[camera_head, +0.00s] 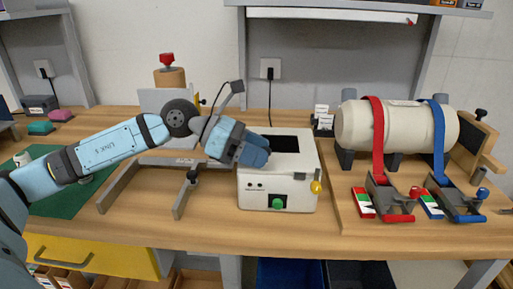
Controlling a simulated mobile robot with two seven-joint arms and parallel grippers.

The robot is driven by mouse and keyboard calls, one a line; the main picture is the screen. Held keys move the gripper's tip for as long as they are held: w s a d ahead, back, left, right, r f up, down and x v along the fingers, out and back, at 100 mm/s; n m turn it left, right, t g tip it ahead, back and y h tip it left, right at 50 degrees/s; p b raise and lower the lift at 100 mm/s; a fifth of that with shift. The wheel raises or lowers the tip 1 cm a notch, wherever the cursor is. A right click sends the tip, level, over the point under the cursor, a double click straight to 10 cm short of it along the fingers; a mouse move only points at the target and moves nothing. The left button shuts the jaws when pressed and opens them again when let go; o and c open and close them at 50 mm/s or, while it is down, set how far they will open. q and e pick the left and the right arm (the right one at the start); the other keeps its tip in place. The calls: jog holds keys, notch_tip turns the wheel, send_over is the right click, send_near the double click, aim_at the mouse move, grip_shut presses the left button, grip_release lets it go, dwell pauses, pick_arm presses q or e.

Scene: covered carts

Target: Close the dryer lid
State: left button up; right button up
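A white box-shaped machine (300,178), which looks like the dryer, stands on the wooden bench in the middle. Its front has a green knob (278,203), and a yellow knob (316,187) is at its right front corner. A dark rectangle (286,143) shows on its top; I cannot tell whether it is an opening or a window in the lid. My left gripper (258,152) is over the top left of the machine and hides that part. I cannot tell whether it touches the machine or how far its fingers are apart. My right gripper is out of view.
A cream cylinder (405,127) with red and blue straps stands to the right. Grey metal brackets (120,187) and a green mat (70,200) lie to the left. A grey post and wall panel stand behind. Some bare wood (215,222) shows in front.

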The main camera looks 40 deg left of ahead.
pick_arm(q)
jog(key=shift+w+a+f, duration=0.15)
jog(key=shift+a+f, duration=0.05)
dwell(0.4)
jog(key=shift+a+r, duration=0.1)
jog(key=shift+a, duration=0.35)
jog(key=v, duration=0.3)
jog(key=shift+b, duration=0.35)
jog(key=v, duration=1)
jog(key=shift+s+d+r, duration=0.25)
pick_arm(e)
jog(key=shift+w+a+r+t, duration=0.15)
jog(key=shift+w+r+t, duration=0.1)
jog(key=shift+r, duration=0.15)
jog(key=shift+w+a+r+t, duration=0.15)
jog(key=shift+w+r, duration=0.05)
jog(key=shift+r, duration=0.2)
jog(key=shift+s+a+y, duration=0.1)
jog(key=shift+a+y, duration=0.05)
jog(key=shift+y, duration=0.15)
